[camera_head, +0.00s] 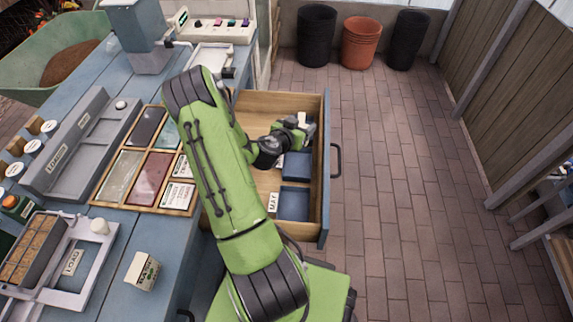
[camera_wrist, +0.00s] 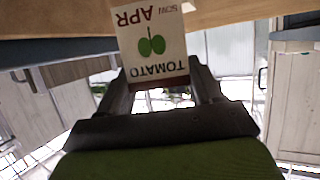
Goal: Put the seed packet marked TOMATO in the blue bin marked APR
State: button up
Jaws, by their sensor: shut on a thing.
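The seed packet marked TOMATO (camera_wrist: 152,44) fills the top middle of the wrist view, cream with green shapes and the words SOW APR, upside down in the picture. My gripper (camera_wrist: 161,88) is shut on it, one finger on each side. In the head view my gripper (camera_head: 297,128) is over the far part of an open drawer (camera_head: 325,185). Inside the drawer are a blue bin (camera_head: 297,166) just nearer than the gripper and another blue bin (camera_head: 294,203) beside a MAY label (camera_head: 273,202). My arm and gripper hide other parts of the drawer; no APR bin label can be read.
The blue bench at left holds a wooden tray (camera_head: 145,178) of glass panes and packets, a small box (camera_head: 142,271) and a grey scale-like stand (camera_head: 75,262). Dark and orange pots (camera_head: 361,44) stand at the back. The brick floor right of the drawer is clear.

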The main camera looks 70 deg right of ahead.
notch_tip(320, 180, down, 10)
jog(key=b, duration=0.3)
jog(key=shift+r, duration=0.3)
jog(key=o, duration=1)
jog(key=shift+o, duration=0.2)
jog(key=v, duration=0.7)
jog(key=shift+a, duration=0.2)
jog(key=shift+r, duration=0.15)
